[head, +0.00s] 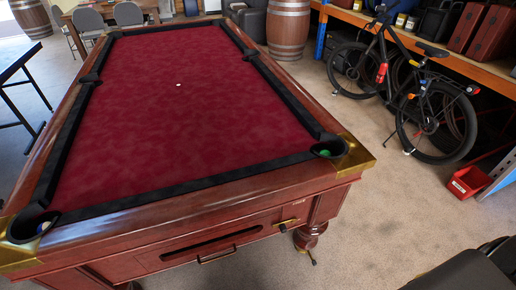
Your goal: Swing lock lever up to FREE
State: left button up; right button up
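The red-felt pool table (190,187) fills the left and middle of the head view. On its near wooden side, right of centre, is a small brass fitting with a dark end (286,223). Small lettering above it is too small to read. At the foot of the table's near right leg (309,236), a thin dark lever-like piece (312,257) sticks out near the floor. I cannot tell which of these is the lock lever, nor read any FREE mark. Neither gripper is in view.
A slot and a handle (217,254) are on the near side. A white ball (178,85) lies on the felt. A bicycle (410,90) and a red bin (468,181) stand at right. A dark object (462,272) is at lower right.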

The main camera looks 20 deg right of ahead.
aim_at(283, 229)
jog(key=u, duration=0.2)
jog(key=k, duration=0.45)
jog(key=u, duration=1.15)
jog(key=i, duration=0.95)
jog(key=z, duration=2.6)
jog(key=k, duration=0.45)
jog(key=z, duration=0.25)
jog(key=i, duration=0.5)
